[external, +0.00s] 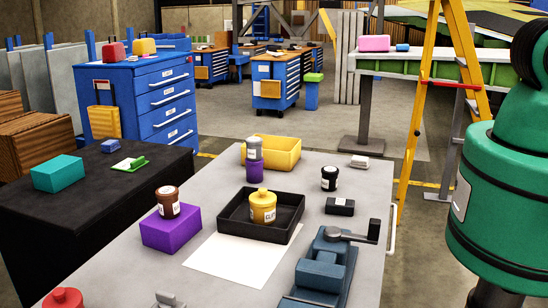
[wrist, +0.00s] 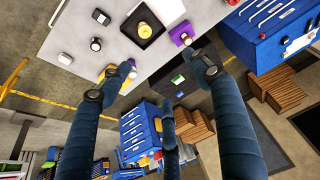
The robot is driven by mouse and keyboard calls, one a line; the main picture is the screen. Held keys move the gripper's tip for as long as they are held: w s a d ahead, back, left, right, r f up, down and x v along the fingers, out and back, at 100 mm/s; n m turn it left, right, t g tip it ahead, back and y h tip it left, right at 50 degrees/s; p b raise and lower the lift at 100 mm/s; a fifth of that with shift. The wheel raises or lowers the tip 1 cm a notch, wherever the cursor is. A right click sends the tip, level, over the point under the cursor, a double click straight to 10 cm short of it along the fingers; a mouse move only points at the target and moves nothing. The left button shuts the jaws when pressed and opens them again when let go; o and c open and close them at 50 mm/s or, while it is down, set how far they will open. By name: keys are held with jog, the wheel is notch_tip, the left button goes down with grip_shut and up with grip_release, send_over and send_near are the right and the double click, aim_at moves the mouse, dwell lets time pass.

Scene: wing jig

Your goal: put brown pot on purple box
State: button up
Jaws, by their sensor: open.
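The brown pot (external: 168,203), with a dark lid and white label, stands upright on top of the purple box (external: 171,231) in the external view. The box is on the grey table, left of the black tray. In the wrist view the purple box (wrist: 178,31) shows near the top, beyond the right fingertip, with the pot beside or on it, small and hard to make out. My gripper (wrist: 160,62) is open and empty, its dark blue fingers spread wide. The gripper is not visible in the external view.
The black tray (external: 236,226) holds a yellow glue pot (external: 263,207). A yellow bin (external: 283,149) and a purple-grey can (external: 254,160) stand behind it. White paper (external: 240,262) lies in front; a blue vise (external: 318,272) is at right. A dark table (external: 60,205) adjoins at left.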

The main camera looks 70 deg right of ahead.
jog(key=s+f+t, duration=0.1)
jog(key=s, duration=0.9)
jog(key=shift+s+d+f, duration=0.25)
jog(key=shift+s+d, duration=0.05)
jog(key=shift+d, duration=0.1)
notch_tip(320, 180, down, 15)
jog(key=b, duration=1.5)
